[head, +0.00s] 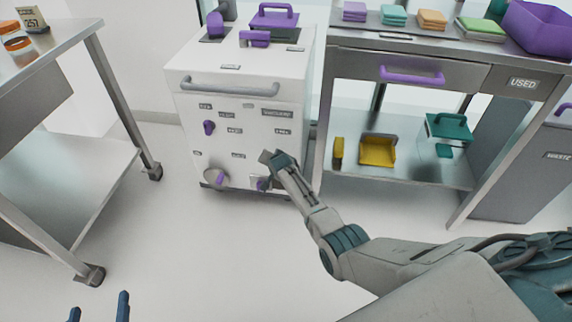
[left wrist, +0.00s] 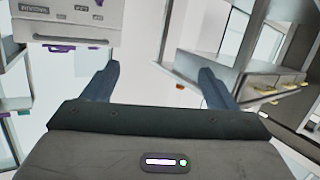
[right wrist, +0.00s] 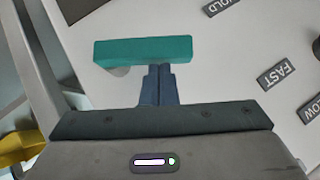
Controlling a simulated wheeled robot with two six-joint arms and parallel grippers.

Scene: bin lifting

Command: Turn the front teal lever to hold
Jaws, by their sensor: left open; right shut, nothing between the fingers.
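The teal lever (right wrist: 143,50) is a flat bar lying across the upper left of the right wrist view, on a pale panel. My right gripper (right wrist: 160,72) is shut and empty, its tips right at the bar's lower edge; I cannot tell if they touch it. The upside-down HOLD label (right wrist: 226,5) is above and to the right of the bar. In the head view my right gripper (head: 268,158) is at the lower right of the white cart's front (head: 250,135) and hides the lever. My left gripper (head: 98,306) is open and empty, low at the left, away from the cart.
FAST (right wrist: 277,78) and SLOW (right wrist: 314,109) labels are on the panel. The cart has a grey handle bar (head: 228,90) and a purple knob (head: 209,127). A steel table (head: 75,40) stands left, a bench with a purple-handled drawer (head: 430,75) right. The floor between is clear.

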